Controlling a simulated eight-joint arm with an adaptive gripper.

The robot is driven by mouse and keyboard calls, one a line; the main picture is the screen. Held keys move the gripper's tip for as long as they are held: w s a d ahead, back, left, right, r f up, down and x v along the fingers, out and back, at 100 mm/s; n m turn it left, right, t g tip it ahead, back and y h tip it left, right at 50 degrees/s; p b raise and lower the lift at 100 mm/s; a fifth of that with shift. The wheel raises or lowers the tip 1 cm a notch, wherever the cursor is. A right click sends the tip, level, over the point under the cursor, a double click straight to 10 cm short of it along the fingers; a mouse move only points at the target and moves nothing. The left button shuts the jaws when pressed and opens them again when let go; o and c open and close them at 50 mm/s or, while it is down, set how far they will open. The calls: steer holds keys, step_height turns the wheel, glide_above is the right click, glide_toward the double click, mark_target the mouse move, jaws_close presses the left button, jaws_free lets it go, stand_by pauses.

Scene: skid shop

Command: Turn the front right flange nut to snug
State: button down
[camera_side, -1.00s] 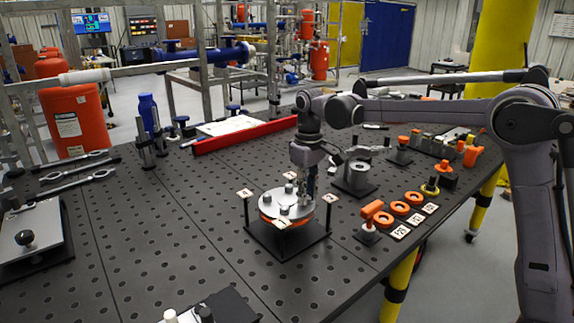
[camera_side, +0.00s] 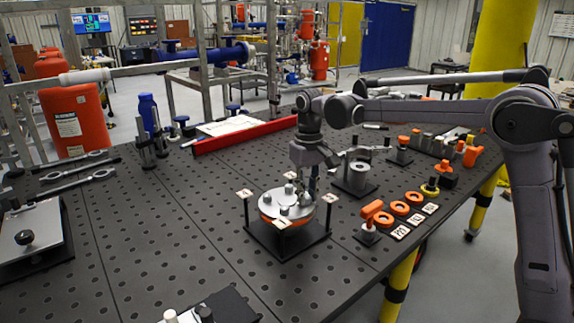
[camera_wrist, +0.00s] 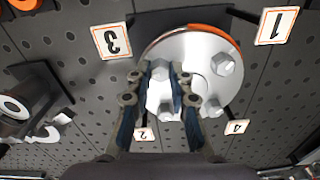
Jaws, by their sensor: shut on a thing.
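A round grey flange (camera_side: 272,207) with an orange layer under it sits on a black stand. In the wrist view the flange (camera_wrist: 190,48) faces me and carries several hex nuts. My gripper (camera_side: 312,192) points down at the flange's right side in the side view. In the wrist view its two fingers (camera_wrist: 163,68) straddle one flange nut (camera_wrist: 160,71), the one nearest the tag marked 3, and are shut on it. Another nut (camera_wrist: 165,112) shows between the fingers, nearer the palm. Two more nuts (camera_wrist: 222,64) stand clear to the right. The nut's thread is hidden.
Numbered tags (camera_wrist: 111,40) stand on posts at the stand's corners, close to my fingers. Orange rings (camera_side: 400,208) and an orange-handled piece (camera_side: 371,212) lie to the right. A grey fixture (camera_side: 357,175) stands behind.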

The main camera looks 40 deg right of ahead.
mark_target(307, 196)
steer(key=c, duration=1.2)
jaws_free()
steer(key=shift+n, duration=0.3)
steer(key=n, duration=0.7)
steer(key=shift+s+r+m+t, duration=0.75)
steer(key=shift+s+r, duration=1.5)
steer(key=shift+r, duration=3.1)
steer(key=s+f+m+t, duration=0.4)
steer(key=s+f, duration=0.8)
steer(key=s, duration=0.5)
steer(key=shift+a+f+t, duration=0.25)
steer(key=shift+f+t, duration=0.1)
steer(key=shift+t, duration=0.5)
